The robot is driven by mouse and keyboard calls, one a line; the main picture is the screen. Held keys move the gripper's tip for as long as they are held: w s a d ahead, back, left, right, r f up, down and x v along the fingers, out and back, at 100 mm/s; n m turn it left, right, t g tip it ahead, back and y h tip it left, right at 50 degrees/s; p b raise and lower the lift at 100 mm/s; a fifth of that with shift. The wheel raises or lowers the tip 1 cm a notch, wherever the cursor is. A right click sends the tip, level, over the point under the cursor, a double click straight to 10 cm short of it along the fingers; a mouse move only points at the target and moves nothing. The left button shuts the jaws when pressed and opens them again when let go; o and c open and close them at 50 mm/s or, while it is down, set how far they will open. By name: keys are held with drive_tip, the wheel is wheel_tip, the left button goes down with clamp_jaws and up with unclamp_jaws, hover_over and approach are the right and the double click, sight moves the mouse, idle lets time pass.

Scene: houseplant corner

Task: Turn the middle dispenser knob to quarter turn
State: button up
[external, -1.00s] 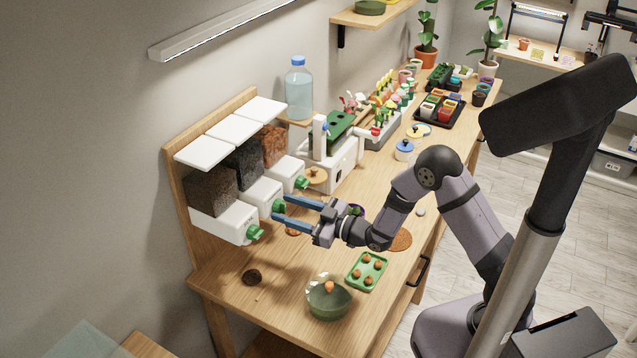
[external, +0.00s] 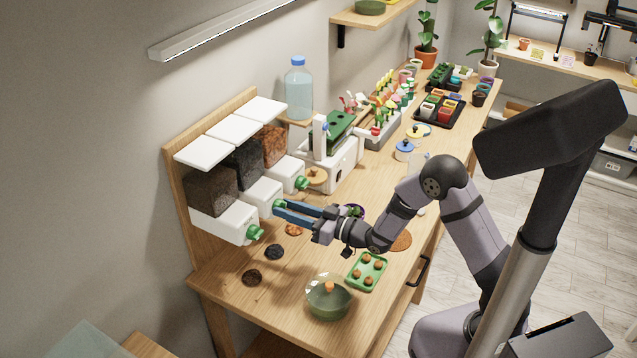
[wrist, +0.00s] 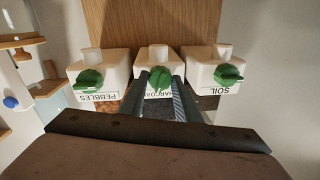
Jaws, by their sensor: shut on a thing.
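Three white dispensers with green knobs stand in a row against a wooden back board. The middle knob (wrist: 160,82), on the charcoal dispenser (wrist: 160,60), sits between my fingertips in the wrist view. In the external view the middle knob (external: 279,207) is partly covered by my fingers. My gripper (external: 283,210) has long blue fingers and is shut on the middle knob. The pebbles knob (wrist: 89,80) and the soil knob (wrist: 228,75) stand apart on either side. The middle label is partly hidden by my fingers.
Small dark heaps (external: 274,252) and an orange-brown heap (external: 294,229) lie on the wooden bench (external: 225,281) below the dispensers. A green bowl (external: 328,303) and a green tray (external: 367,272) stand in front. A white machine (external: 335,170) stands behind the dispensers' right end.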

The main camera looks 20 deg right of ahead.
drive_tip(key=m+b, duration=0.3)
drive_tip(key=m, duration=0.4)
drive_tip(key=m+t+b, duration=0.1)
drive_tip(key=m+b, duration=0.2)
drive_tip(key=m, duration=0.4)
drive_tip(key=shift+s+f+h, duration=0.1)
drive_tip(key=shift+h, duration=0.2)
drive_tip(key=shift+m, duration=0.3)
drive_tip(key=o, duration=1.1)
drive_tip(key=shift+c, duration=0.2)
drive_tip(key=b+v, duration=0.2)
drive_tip(key=v, duration=0.5)
